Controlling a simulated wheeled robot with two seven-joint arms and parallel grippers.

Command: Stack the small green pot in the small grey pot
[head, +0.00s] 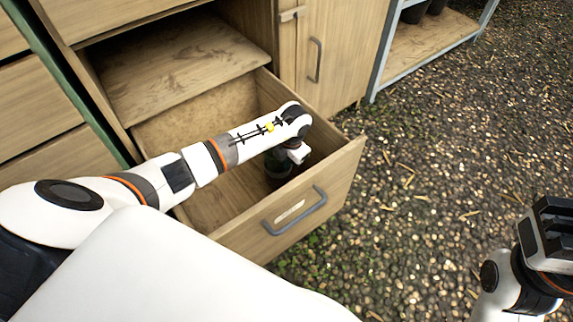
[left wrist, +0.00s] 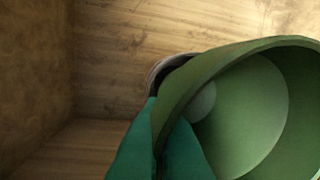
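In the left wrist view the small green pot (left wrist: 255,115) is large at the right, tilted with its open mouth toward the camera. My left gripper (left wrist: 165,115) has its teal fingers on either side of the pot's wall at the rim, gripping it. Behind the green pot, part of the small grey pot's rim (left wrist: 158,70) shows; the rest is hidden. I cannot tell whether the pots touch. In the head view my left gripper (head: 298,153) is down inside the open drawer, above a dark pot shape. My right gripper (head: 548,220) is at the right edge, away from the drawer; its finger opening is unclear.
The open wooden drawer (head: 335,180) has a grey handle (head: 295,212) on its front. Its walls surround the left gripper. A cabinet door (head: 335,50) stands behind, and a metal shelf (head: 425,45) is at the back right. The gravel floor (head: 430,200) is clear.

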